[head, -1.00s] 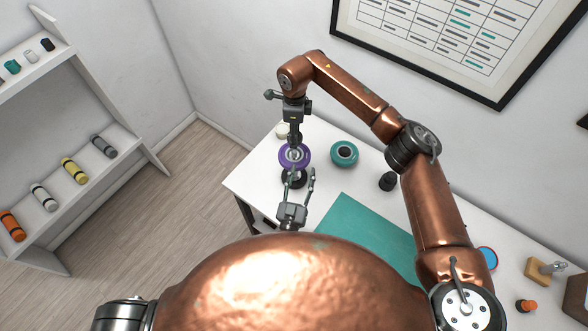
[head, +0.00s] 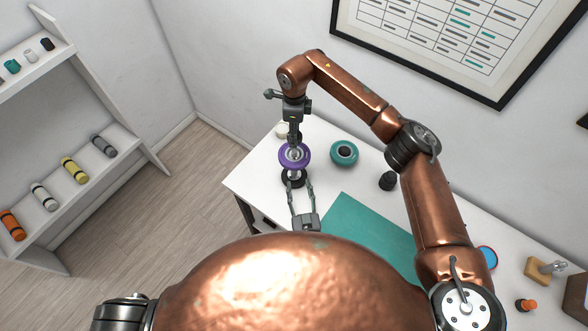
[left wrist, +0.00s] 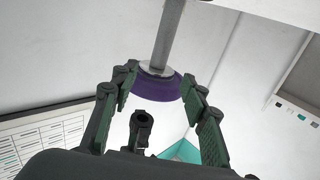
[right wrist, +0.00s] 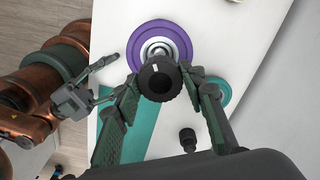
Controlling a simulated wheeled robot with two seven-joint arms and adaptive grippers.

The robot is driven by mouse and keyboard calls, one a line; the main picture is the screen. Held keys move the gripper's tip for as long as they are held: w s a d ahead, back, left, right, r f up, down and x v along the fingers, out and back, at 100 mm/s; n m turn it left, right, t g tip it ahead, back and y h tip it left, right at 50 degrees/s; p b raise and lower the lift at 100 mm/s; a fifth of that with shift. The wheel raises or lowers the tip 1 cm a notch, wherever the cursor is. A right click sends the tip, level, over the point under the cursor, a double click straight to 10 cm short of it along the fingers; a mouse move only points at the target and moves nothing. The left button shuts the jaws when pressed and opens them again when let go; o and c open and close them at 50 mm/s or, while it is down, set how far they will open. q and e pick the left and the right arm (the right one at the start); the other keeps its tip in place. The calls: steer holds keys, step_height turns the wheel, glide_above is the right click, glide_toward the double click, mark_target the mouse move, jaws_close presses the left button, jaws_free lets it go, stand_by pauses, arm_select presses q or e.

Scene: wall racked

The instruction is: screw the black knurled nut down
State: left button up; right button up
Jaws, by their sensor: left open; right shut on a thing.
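The black knurled nut (right wrist: 160,78) sits between the fingers of my right gripper (right wrist: 160,84), which is shut on it. In the right wrist view it lies over the silver centre of a purple disc (right wrist: 180,38); I cannot tell how far it is threaded. In the head view the right gripper (head: 295,136) is above the purple disc (head: 294,157), and the nut is mostly hidden. My left gripper (head: 298,187) is open and empty, its fingertips near the black base (head: 293,179) under the disc. The left wrist view shows the disc (left wrist: 160,87) beyond its open fingers.
A teal ring (head: 344,153) and a black knob (head: 387,181) stand right of the disc on the white table. A teal mat (head: 365,235) lies in front. A wooden block (head: 538,271) and an orange cap (head: 525,305) are at far right. A bottle shelf (head: 75,200) stands at left.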

arm_select(q)
steer(key=w, duration=0.4)
steer(key=w+a, duration=0.1)
steer(key=w, duration=0.7)
steer(key=shift+a, duration=0.4)
steer(key=shift+s, duration=0.1)
steer(key=shift+c, duration=0.3)
jaws_close()
